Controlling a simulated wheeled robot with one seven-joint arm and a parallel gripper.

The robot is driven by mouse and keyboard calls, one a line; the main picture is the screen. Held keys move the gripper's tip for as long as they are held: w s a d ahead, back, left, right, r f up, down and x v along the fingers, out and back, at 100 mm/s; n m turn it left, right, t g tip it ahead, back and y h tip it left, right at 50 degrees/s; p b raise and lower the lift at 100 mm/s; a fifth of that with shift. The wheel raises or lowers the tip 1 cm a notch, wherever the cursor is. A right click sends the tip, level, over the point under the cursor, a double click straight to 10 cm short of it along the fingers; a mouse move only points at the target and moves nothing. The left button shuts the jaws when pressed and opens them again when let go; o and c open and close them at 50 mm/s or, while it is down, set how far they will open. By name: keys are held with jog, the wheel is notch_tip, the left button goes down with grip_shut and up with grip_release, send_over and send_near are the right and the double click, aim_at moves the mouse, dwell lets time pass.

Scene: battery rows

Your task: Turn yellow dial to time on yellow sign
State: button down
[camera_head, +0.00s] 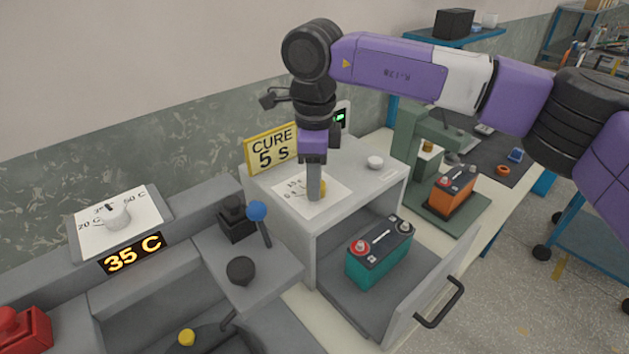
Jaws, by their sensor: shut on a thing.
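The yellow sign (270,150) stands at the back of the grey cabinet top and reads "CURE 5 S". The yellow dial (323,187) sits on a white scale sheet (290,201) on the cabinet top, mostly hidden behind my gripper. My gripper (315,196) points straight down from above and is shut on the yellow dial. The scale marks are small and partly covered, so the dial's setting cannot be read.
A teal battery (378,258) stands in the open cabinet, whose door (430,292) swings out front right. A white knob (375,162) is right of my gripper. A blue-tipped lever (258,212) stands to the left. An orange battery (452,190) sits under a green press (408,135).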

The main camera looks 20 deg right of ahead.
jog(key=n, duration=0.4)
jog(key=shift+n, duration=2.2)
jog(key=c, duration=0.9)
grip_release()
jog(key=shift+s, duration=0.1)
jog(key=shift+c, duration=0.2)
jog(key=shift+r, duration=0.1)
notch_tip(320, 180, up, 8)
jog(key=shift+s+f+b, duration=0.1)
jog(key=shift+f+b, duration=0.05)
jog(key=shift+b, duration=0.2)
